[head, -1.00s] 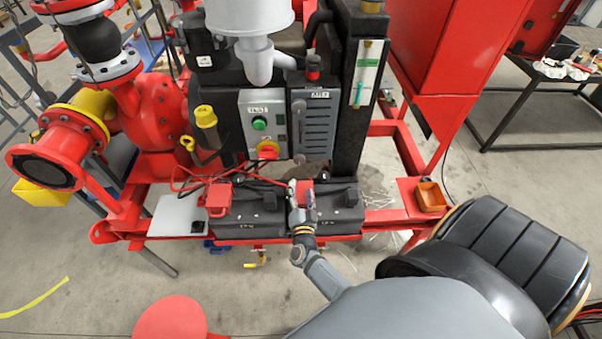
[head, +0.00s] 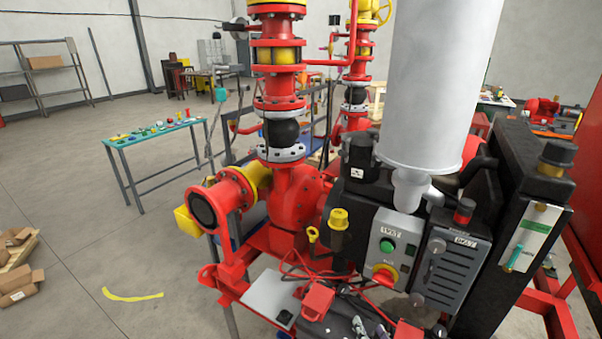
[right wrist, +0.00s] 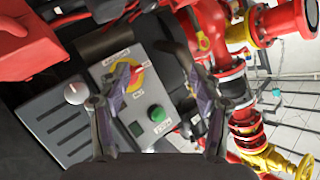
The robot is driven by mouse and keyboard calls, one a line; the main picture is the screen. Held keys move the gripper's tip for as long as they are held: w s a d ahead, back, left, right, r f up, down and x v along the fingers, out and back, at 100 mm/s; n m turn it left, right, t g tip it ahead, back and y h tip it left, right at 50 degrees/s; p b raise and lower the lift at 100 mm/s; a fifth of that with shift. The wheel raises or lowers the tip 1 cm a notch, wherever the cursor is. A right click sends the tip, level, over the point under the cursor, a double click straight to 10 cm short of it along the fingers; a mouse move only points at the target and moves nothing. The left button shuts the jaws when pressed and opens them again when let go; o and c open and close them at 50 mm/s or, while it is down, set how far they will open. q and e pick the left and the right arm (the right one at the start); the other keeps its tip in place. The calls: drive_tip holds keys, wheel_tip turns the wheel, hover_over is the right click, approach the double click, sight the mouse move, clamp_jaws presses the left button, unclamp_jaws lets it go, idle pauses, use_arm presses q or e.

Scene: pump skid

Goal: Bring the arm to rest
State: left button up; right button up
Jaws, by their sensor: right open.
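My right gripper (head: 369,328) shows at the bottom edge of the head view, in front of the pump skid's control box (head: 391,247). Most of its arm is out of the picture. In the right wrist view the two fingers of the gripper (right wrist: 158,104) stand wide apart with nothing between their tips. Beyond them is the control box with its red and yellow rotary switch (right wrist: 124,77) and green button (right wrist: 156,113). I cannot tell how far the tips are from the box. My left gripper is in neither view.
Red battery terminal covers (head: 317,300) and loose cables lie close to the right gripper. A pale plate (head: 270,296) is left of them. Red pipework (head: 290,190) and a grey cylinder (head: 436,80) rise behind. Open floor (head: 120,240) lies at left, before a teal-topped table (head: 155,133).

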drive_tip(key=s+d+r+n+g+h, duration=0.1)
drive_tip(key=s+d+r+n+g, duration=0.3)
drive_tip(key=s, duration=0.6)
drive_tip(key=s+n+g+h, duration=0.1)
drive_tip(key=s+n+g, duration=0.1)
drive_tip(key=s+g, duration=0.6)
drive_tip(key=s+d+f+b, duration=0.1)
drive_tip(key=s+f, duration=0.1)
drive_tip(key=f, duration=1.2)
drive_tip(key=s+d+f+b, duration=0.1)
drive_tip(key=d+f+b, duration=0.1)
drive_tip(key=f, duration=1.2)
drive_tip(key=s+d+f+g+b, duration=0.1)
drive_tip(key=s+f, duration=1.8)
drive_tip(key=shift+s+m+b, duration=0.15)
drive_tip(key=shift+m+b, duration=0.15)
drive_tip(key=shift+m, duration=0.1)
drive_tip(key=shift+d+f, duration=0.1)
